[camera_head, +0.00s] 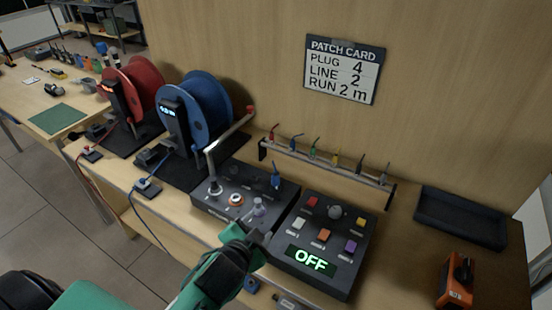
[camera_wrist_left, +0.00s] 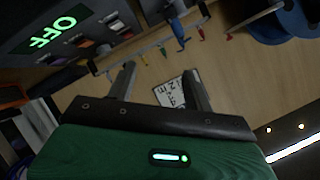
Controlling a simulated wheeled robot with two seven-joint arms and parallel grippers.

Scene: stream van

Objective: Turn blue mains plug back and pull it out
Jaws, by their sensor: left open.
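A blue plug (camera_head: 276,181) with a short dark lead stands upright at the back right of the dark socket box (camera_head: 222,206); I cannot tell how it is turned. In the left wrist view, which is upside down, a blue plug (camera_wrist_left: 179,33) shows at the top, beyond my fingers. My left gripper (camera_head: 258,231) is over the front right of the socket box, in front of the blue plug and apart from it. In the wrist view its two fingers (camera_wrist_left: 157,86) are spread with nothing between them. My right gripper is out of view.
A control box (camera_head: 342,232) with buttons and a green "OFF" display (camera_head: 311,261) stands to the right. A rack (camera_head: 325,170) of small coloured plugs runs behind. Two cable reels, red (camera_head: 146,80) and blue (camera_head: 210,112), stand left. A tray (camera_head: 461,216) lies far right.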

